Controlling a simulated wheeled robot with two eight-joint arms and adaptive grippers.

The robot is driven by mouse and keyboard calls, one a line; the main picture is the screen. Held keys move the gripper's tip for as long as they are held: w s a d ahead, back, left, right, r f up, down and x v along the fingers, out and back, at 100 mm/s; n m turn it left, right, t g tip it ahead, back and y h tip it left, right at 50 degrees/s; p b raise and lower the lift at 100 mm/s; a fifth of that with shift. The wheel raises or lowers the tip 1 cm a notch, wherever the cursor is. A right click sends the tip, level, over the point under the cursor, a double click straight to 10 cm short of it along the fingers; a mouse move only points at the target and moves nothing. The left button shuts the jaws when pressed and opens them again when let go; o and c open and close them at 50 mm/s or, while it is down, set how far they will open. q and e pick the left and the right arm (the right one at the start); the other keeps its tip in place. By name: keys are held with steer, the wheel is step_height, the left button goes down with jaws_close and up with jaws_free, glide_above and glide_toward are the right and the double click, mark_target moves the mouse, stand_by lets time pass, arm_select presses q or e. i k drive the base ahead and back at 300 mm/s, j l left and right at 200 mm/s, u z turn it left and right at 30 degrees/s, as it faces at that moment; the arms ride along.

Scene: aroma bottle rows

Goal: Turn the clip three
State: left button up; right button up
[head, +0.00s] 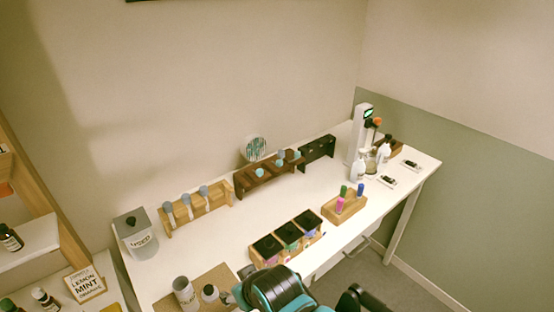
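I cannot pick out anything as a clip for certain. A wooden rack (200,212) at the back left holds several blue-grey-topped items. A darker brown rack (262,181) with light blue pieces stands right of it, and a black rack (318,149) beyond. An arm of mine with a dark and teal joint shows at the bottom edge, seemingly my right one. My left gripper is not seen.
The white table (215,252) has a lidded "USED" jar (137,238), a grey cup (185,292), a wooden box with black-topped compartments (253,258) and a marker holder (343,209). A dispenser (358,140) and white bottles stand far right. The table's middle is clear.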

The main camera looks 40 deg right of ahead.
mark_target(297, 154)
steer(key=k+j+z, duration=0.1)
steer(key=z, duration=1.3)
steer(key=j, duration=0.1)
